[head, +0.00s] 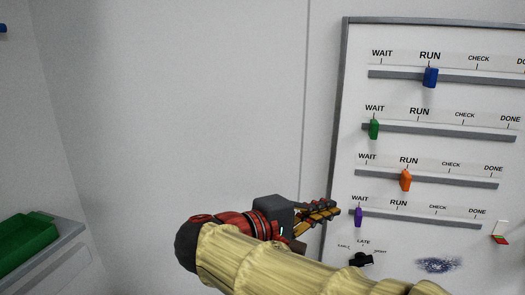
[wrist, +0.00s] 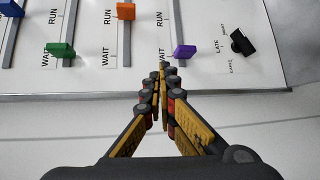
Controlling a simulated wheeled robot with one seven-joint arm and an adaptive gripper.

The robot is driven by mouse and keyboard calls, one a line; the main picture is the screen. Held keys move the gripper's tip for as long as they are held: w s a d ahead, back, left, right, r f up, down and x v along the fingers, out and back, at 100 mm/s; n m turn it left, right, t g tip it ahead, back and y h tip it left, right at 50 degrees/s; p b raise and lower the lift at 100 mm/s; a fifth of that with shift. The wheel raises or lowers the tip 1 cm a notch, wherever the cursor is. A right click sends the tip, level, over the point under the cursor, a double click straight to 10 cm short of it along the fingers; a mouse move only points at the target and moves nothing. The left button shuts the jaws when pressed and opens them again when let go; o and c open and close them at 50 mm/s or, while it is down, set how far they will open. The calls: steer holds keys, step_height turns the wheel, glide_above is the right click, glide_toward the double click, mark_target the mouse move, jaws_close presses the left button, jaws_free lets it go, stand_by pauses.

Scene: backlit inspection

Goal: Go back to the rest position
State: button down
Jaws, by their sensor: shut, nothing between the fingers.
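My gripper (head: 334,211) is shut and empty, in front of the left edge of a white slider board (head: 430,147). In the wrist view the fingertips of my gripper (wrist: 162,75) meet just left of the purple slider (wrist: 184,51). The purple slider (head: 358,217) stands at WAIT on the lowest track; whether the fingertips touch it I cannot tell. The blue slider (head: 430,77) stands at RUN, the green slider (head: 374,129) at WAIT and the orange slider (head: 406,180) at RUN. The board's right part is cut off in the head view.
A black knob (head: 361,260) marked EARLY, LATE and NIGHT sits below the tracks. A green tray (head: 25,243) lies at the lower left. The wall between is bare.

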steer(key=s+a+f+m+g+y+b, duration=0.15)
steer(key=s+f+y+b, duration=0.4)
steer(key=f, duration=0.95)
steer(key=s+a+f+g+y+b, duration=0.1)
steer(key=s+f+g+y+b, duration=0.15)
steer(key=s+f+y, duration=0.85)
steer(key=s+d+f+m+h+b, duration=0.1)
steer(key=d+f+m+b, duration=0.1)
steer(key=f, duration=0.4)
steer(key=s+d+f+m+t+h+b, duration=0.1)
steer(key=d+f+m+b, duration=0.2)
steer(key=f+m+b, duration=0.1)
steer(key=shift+s+d+f+h+b, duration=0.15)
steer(key=shift+s+f+h+b, duration=0.15)
steer(key=shift+f+b, duration=0.8)
steer(key=shift+r, duration=0.25)
